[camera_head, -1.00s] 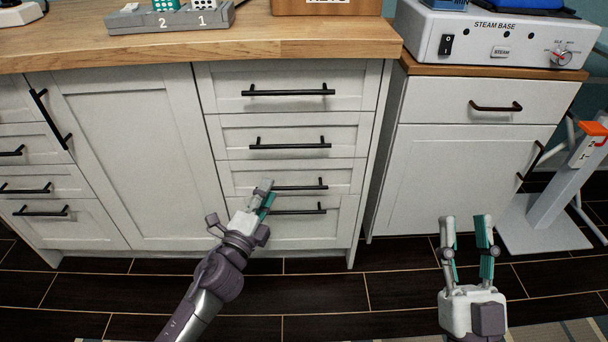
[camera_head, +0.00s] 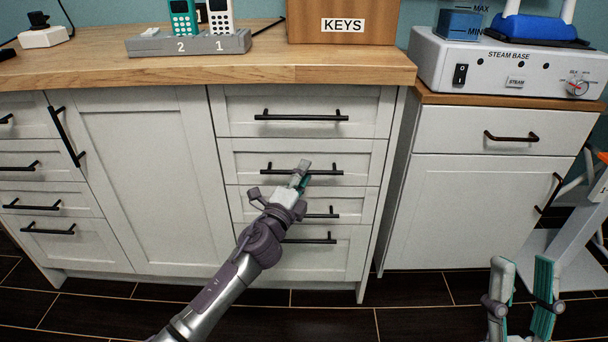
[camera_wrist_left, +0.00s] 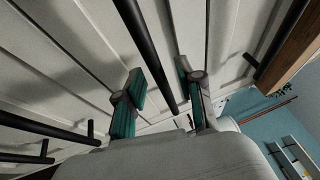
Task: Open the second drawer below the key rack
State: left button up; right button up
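The key rack, a wooden box labelled KEYS (camera_head: 343,25), stands on the counter. Below it is a white stack of drawers, all closed. The second drawer (camera_head: 245,158) has a black bar handle (camera_head: 328,172). My left gripper (camera_head: 302,170) is at this handle, in front of the drawer. In the left wrist view its two teal-padded fingers (camera_wrist_left: 160,88) are apart, with a black handle bar (camera_wrist_left: 148,50) running between them. I cannot tell whether a pad touches the bar. My right gripper (camera_head: 524,280) is open and empty at the lower right.
The top drawer handle (camera_head: 300,117) is just above, and lower handles (camera_head: 310,239) are partly behind my left arm. A steam base (camera_head: 500,65) stands on the cabinet to the right. The dark tiled floor (camera_head: 420,292) in front is clear.

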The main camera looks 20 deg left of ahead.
pick_arm(q)
jog(key=shift+w+r, duration=0.1)
jog(key=shift+w, duration=0.3)
jog(key=shift+c, duration=0.3)
grip_shut()
